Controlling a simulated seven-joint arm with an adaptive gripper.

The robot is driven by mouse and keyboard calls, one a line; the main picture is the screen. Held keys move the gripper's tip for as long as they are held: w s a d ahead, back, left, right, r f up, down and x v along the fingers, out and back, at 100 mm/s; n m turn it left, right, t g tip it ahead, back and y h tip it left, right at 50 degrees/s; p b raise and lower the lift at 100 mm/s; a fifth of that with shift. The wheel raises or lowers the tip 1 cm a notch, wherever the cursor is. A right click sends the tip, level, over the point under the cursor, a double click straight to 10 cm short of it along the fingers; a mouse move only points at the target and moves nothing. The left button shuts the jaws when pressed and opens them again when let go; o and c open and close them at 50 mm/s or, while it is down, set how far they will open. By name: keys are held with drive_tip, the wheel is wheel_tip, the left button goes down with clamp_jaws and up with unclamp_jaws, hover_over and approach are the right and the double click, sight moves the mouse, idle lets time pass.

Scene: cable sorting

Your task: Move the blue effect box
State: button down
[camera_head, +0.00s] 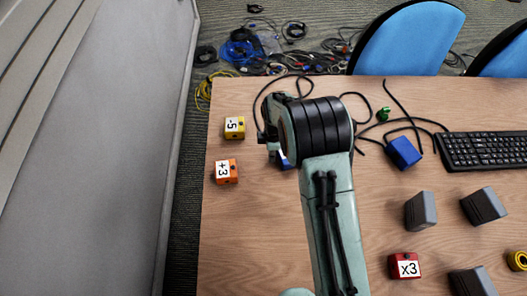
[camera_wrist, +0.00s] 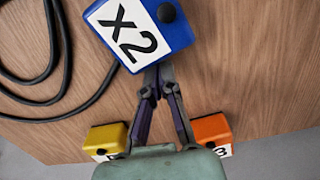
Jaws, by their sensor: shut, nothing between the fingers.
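A blue effect box (camera_wrist: 178,22) with a white "X2" face and a dark knob is at the top of the wrist view. My gripper (camera_wrist: 158,70) is shut and empty, its fingertips right at the box's lower edge in that view; I cannot tell whether they touch it. In the head view only a sliver of blue (camera_head: 284,161) shows beside my arm, which hides most of it and my fingers. Another blue box (camera_head: 404,152) lies further right on the table, near the keyboard.
A yellow "-5" box (camera_head: 234,128) and an orange "+3" box (camera_head: 226,172) stand to the left. A black cable (camera_wrist: 62,95) lies beside the blue box. A red "x3" box (camera_head: 405,266), several grey blocks (camera_head: 420,211) and a keyboard (camera_head: 484,150) are to the right.

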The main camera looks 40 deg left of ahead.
drive_tip(key=shift+w+d, duration=0.1)
drive_tip(key=w+d, duration=1.4)
drive_tip(key=shift+w+d, duration=0.2)
